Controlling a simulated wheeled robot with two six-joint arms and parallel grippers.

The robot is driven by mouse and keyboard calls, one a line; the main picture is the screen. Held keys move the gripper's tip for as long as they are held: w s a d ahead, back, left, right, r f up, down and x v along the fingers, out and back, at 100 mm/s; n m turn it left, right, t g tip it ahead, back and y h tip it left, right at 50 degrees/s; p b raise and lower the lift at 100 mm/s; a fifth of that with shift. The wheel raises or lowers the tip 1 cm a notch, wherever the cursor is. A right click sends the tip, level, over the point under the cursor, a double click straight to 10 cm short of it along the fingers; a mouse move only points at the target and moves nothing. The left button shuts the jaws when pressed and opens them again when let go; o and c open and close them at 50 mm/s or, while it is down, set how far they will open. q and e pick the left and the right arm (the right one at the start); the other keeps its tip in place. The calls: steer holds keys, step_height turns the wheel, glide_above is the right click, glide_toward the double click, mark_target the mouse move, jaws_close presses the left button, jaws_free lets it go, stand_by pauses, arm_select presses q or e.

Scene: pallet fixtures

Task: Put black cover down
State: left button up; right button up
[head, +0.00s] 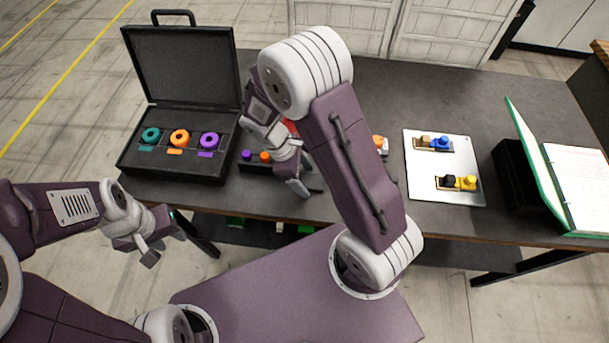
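A black block (449,183) sits beside a yellow piece (467,183) on the front fixture of a pale plate (423,191), at the right of the table. I cannot tell whether this block is the black cover. An open black case (184,62) stands at the left with its lid upright. My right gripper (306,187) points down over the table's front middle, right of a small dark tray (254,168). Its fingers are partly hidden, and I cannot tell whether it holds something dark. My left gripper (161,244) is off the table's front left edge, fingers apart and empty.
The case holds teal (151,135), orange (179,138) and purple (209,140) rings. A fixture with a blue piece (440,142) is at the plate's back. A green binder (529,150) leans at the right. My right arm hides the table's middle. The table's back right is clear.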

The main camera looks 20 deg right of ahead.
steer(key=shift+r, duration=0.4)
steer(key=v, duration=1.2)
steer(key=s+d+f+m+t+y, duration=0.3)
steer(key=s+m, duration=0.4)
steer(key=m, duration=0.5)
steer(key=shift+s+d+f+t+y+p, duration=0.35)
steer(key=shift+f+y, duration=0.25)
steer(key=shift+f, duration=0.25)
